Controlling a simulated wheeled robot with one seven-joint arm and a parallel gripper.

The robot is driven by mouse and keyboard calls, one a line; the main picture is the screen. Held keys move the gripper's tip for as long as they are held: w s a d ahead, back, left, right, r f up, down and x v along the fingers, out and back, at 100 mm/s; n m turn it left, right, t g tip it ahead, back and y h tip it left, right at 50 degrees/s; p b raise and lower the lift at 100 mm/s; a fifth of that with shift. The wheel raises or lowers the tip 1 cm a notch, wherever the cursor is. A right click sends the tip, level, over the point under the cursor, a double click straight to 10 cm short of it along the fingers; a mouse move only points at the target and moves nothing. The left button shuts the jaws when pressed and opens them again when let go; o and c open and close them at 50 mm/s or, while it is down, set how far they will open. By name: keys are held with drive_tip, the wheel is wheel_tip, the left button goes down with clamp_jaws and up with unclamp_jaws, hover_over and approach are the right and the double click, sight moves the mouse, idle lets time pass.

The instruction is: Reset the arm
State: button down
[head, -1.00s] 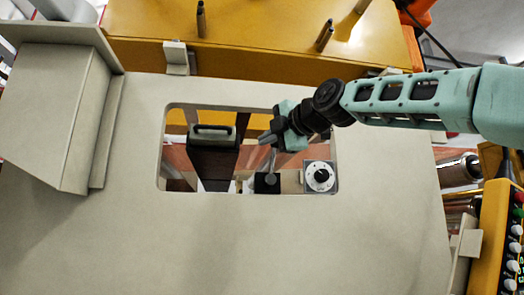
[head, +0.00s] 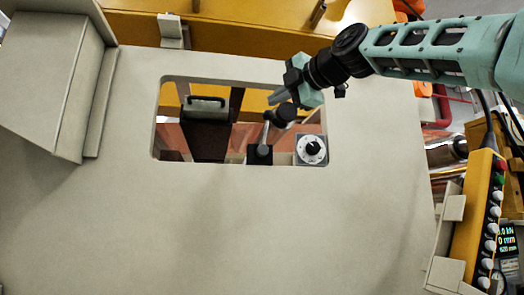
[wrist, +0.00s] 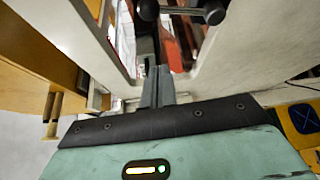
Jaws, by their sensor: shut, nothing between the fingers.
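My teal and black gripper (head: 279,97) is in the head view at the upper right of a rectangular opening in a beige panel (head: 230,225). Its fingers are together with nothing between them. The closed fingers also show in the wrist view (wrist: 157,86), pointing toward the opening. A lever with a black ball knob (head: 285,112) stands on a black base (head: 259,155) in the opening, just below the fingertips in the head view. Whether they touch is hard to tell. My arm reaches in from the upper right.
A white dial with a black knob (head: 312,149) sits right of the lever. A black block with a handle (head: 206,104) is at the opening's left. A beige box (head: 45,75) stands far left. A yellow control panel (head: 480,205) is at the right edge.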

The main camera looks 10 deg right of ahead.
drive_tip(key=a+f+m+g+h+p, duration=0.1)
drive_tip(key=a+f+m+g, duration=0.1)
drive_tip(key=a+f, duration=0.5)
drive_tip(key=a+f+m+g+p, duration=0.1)
drive_tip(key=a+f+m+g, duration=0.1)
drive_tip(key=f, duration=0.8)
drive_tip(key=s+a+f+m+g+h, duration=0.15)
drive_tip(key=s+f, duration=0.25)
drive_tip(key=f, duration=0.4)
drive_tip(key=s+a+f+m+g, duration=0.2)
drive_tip(key=s+f+m+g, duration=0.15)
drive_tip(key=f, duration=0.55)
drive_tip(key=s+d+f+m+g+h+p, duration=0.1)
drive_tip(key=s+d+f+m+g+h, duration=0.1)
drive_tip(key=s+f, duration=1)
drive_tip(key=s+d+f+m+g+h+p, duration=0.2)
drive_tip(key=s+d+f+m, duration=0.4)
drive_tip(key=s+d+f, duration=0.3)
drive_tip(key=s+f+g+h, duration=0.1)
drive_tip(key=s+f, duration=0.2)
drive_tip(key=s, duration=0.1)
drive_tip(key=shift+d+f+m+g, duration=0.15)
drive_tip(key=shift+f+m+g, duration=0.15)
drive_tip(key=shift+m+g, duration=0.1)
